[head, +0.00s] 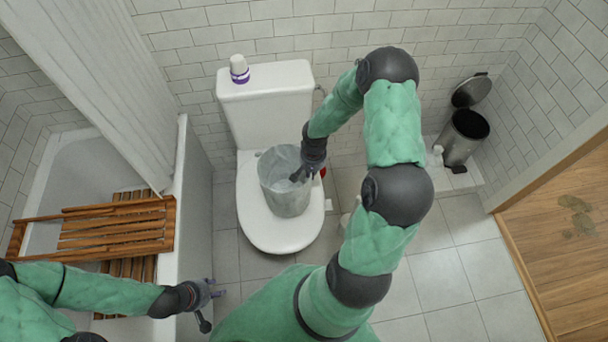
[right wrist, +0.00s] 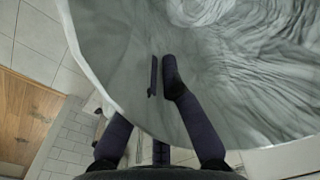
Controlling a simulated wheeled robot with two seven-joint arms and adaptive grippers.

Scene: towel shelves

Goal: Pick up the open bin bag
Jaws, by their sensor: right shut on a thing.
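The open bin bag (head: 288,190) is a grey, translucent, wide-mouthed bag. It is upright over the closed toilet lid; I cannot tell whether its bottom touches the lid. My right gripper (head: 300,174) is at the right side of its rim, shut on the bag's wall. In the right wrist view the bag (right wrist: 225,70) fills the upper right, and the gripper's fingertips (right wrist: 162,80) show against its wall. My left gripper (head: 214,290) is open and empty, low beside the bathtub's outer side, away from the bag.
The white toilet (head: 265,235) stands against the tiled wall, with a purple-white bottle (head: 239,70) on its tank. A bathtub (head: 195,200) with a wooden rack (head: 115,235) is at left. An open pedal bin (head: 462,138) stands at right.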

